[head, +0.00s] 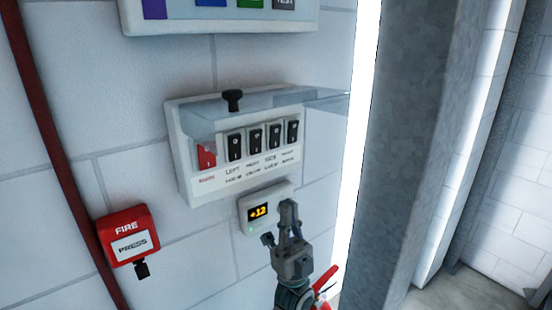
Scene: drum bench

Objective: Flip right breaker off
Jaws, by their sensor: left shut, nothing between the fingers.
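The breaker box (180,132) is a white panel on the wall, with a red switch (206,156) at its left and a row of black switches. The second black switch (256,139) sits above a small label that seems to read right; the print is blurred. I cannot tell its position surely. A clear cover (270,103) with a black knob (232,98) is raised over the switches. My left gripper (288,208) is shut and empty, below the box, pointing up. My right gripper is out of view.
A small display unit (247,224) is just left of my left gripper, partly behind it. A red fire box (127,231) is at lower left, beside a red pipe (45,125). Another panel (220,22) is above. A grey column (405,150) stands at right.

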